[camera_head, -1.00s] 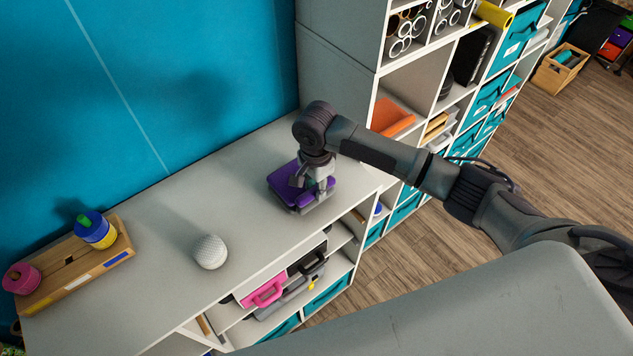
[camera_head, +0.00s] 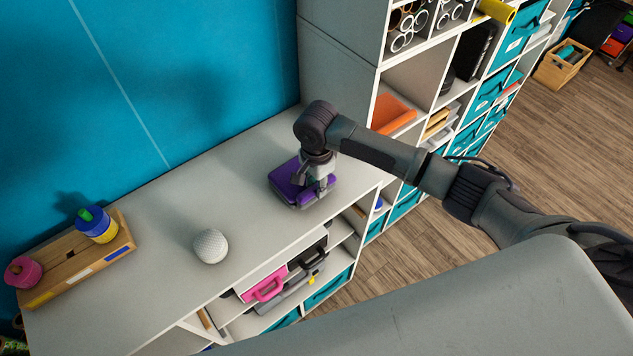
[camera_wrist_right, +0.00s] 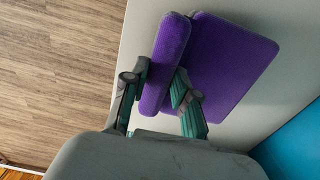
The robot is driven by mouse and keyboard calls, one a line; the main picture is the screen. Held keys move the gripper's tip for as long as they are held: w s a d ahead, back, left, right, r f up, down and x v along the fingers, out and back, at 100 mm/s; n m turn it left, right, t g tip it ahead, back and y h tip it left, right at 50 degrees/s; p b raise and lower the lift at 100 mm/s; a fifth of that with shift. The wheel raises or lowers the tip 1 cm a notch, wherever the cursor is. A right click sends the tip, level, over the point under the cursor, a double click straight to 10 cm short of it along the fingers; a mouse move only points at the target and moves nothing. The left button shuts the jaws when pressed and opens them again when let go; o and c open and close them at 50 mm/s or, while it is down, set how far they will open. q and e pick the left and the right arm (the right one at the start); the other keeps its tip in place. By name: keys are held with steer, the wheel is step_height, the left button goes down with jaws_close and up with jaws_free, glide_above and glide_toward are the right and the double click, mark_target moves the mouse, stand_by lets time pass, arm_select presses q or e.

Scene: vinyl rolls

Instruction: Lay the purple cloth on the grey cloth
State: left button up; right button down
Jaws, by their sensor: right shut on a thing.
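The purple cloth (camera_head: 286,179) is at the right end of the light grey cabinet top. My right gripper (camera_head: 318,188) points down over its right part. In the right wrist view, my right gripper (camera_wrist_right: 157,97) is shut on a narrow raised strip of the purple cloth (camera_wrist_right: 168,55). A wider flat purple part (camera_wrist_right: 232,62) lies beside the strip, past one finger. A thin greyish edge shows under the purple in the head view; the grey cloth is otherwise hidden, and I cannot tell how well the two line up. My left gripper is not in view.
A white ball (camera_head: 211,246) sits on the cabinet top (camera_head: 150,290), left of the cloth. A wooden holder (camera_head: 78,262) with coloured rolls is at the far left. A tall shelf (camera_head: 340,62) stands behind. The top between ball and cloth is clear.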

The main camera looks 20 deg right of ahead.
steer(key=shift+f, duration=0.1)
steer(key=c, duration=0.8)
jaws_free()
